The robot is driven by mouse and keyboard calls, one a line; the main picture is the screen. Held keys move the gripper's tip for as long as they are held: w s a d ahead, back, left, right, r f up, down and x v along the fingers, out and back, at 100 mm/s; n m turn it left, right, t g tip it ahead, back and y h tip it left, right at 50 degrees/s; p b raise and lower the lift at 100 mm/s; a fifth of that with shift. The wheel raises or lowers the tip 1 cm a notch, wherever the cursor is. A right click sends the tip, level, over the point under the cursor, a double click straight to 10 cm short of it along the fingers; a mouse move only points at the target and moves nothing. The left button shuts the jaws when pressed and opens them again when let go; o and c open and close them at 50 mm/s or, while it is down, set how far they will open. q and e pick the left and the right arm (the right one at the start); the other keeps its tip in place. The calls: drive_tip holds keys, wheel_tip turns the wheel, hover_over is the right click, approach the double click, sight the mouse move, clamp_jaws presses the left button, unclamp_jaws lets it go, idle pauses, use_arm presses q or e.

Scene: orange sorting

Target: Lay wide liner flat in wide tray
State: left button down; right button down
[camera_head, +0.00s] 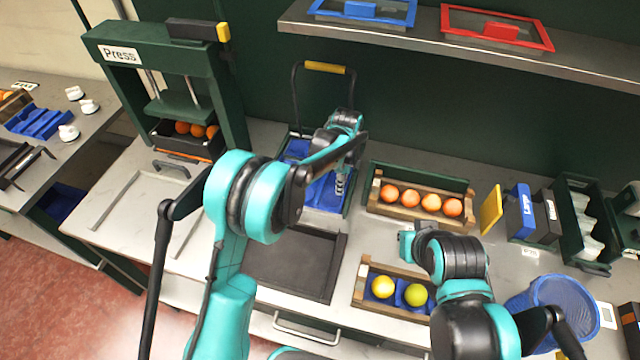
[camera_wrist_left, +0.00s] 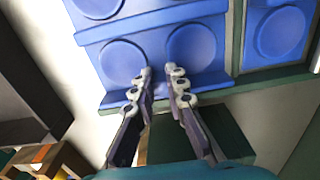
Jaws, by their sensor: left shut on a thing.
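A blue liner with round recesses (camera_wrist_left: 122,62) fills the upper part of the left wrist view. In the head view, blue liner surface (camera_head: 322,196) shows below my left gripper (camera_head: 340,185), inside a dark green frame (camera_head: 347,205). My left gripper also shows in the left wrist view (camera_wrist_left: 160,82), shut on the liner's near edge. The liner looks close to flat; I cannot tell whether it touches the bottom. A dark, empty, shallow tray (camera_head: 290,262) lies in front. Which one is the wide tray is unclear. My right arm is at lower right, its fingers not clearly visible.
A wooden crate of oranges (camera_head: 372,200) stands to the right. A smaller crate (camera_head: 365,297) with two yellow-green fruits lies nearer. A tall handle with a yellow grip (camera_head: 325,68) rises behind the liner. The press (camera_head: 170,70) stands left, a blue bin (camera_head: 555,295) right.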

use_arm(q)
wheel_tip(320, 180, up, 10)
drive_tip(key=s+p, duration=0.1)
drive_tip(key=p, duration=0.7)
hover_over(322, 267)
wheel_tip(322, 267, down, 9)
drive_tip(key=b, duration=0.7)
drive_tip(key=shift+r, duration=0.1)
drive_tip(key=shift+f+b, duration=0.55)
drive_tip(key=shift+b, duration=0.2)
drive_tip(key=c, duration=1.1)
unclamp_jaws()
drive_tip(key=shift+o, duration=0.2)
drive_tip(key=shift+r, duration=0.15)
